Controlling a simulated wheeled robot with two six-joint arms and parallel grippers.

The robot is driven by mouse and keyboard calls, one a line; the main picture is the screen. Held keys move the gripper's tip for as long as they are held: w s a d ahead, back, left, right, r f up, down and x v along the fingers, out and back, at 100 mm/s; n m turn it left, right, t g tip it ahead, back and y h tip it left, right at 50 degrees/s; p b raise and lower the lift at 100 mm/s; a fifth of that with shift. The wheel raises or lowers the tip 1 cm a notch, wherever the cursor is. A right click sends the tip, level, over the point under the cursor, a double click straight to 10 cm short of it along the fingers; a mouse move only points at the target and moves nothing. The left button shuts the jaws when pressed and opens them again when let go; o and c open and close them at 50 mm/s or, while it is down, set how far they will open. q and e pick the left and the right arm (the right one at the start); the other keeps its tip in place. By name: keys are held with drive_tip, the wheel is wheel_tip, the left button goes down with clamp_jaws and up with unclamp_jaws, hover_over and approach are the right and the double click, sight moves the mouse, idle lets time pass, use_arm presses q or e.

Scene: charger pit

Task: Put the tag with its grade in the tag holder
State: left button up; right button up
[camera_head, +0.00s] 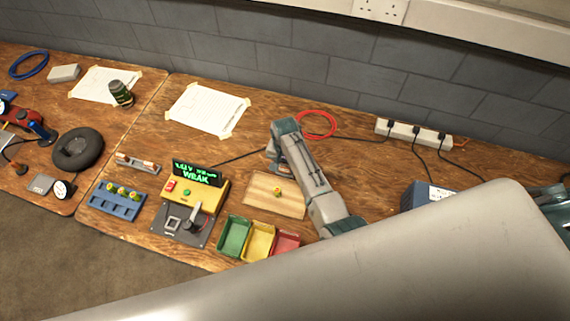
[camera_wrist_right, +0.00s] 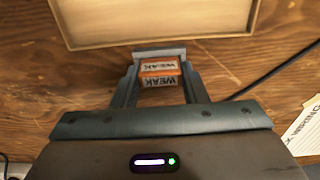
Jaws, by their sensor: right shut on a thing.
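A small orange and white tag (camera_wrist_right: 160,76) marked WEAK sits between the fingers of my right gripper (camera_wrist_right: 158,68) in the right wrist view. In the head view my right gripper (camera_head: 279,166) is above the wood, just behind a shallow wooden tray (camera_head: 256,203); the tag is hidden there. The tray's edge also shows ahead of the fingers in the wrist view (camera_wrist_right: 150,42). A small round yellowish thing (camera_head: 278,193) lies in the tray. The tester display (camera_head: 196,174) shows green text ending in WEAK. I cannot tell which thing is the tag holder. My left gripper is not in view.
Green (camera_head: 234,237), yellow (camera_head: 258,242) and red (camera_head: 286,246) bins stand at the front edge. A blue rack (camera_head: 117,200) and a small grey rail (camera_head: 137,163) are left of the tester. A red cable coil (camera_head: 317,124) and power strip (camera_head: 413,133) lie behind.

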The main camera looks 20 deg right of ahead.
drive_tip(key=shift+f, duration=0.25)
idle(0.3)
drive_tip(key=o, duration=1)
drive_tip(key=shift+o, duration=0.2)
drive_tip(key=shift+r+p, duration=1.2)
drive_tip(key=shift+r, duration=2.3)
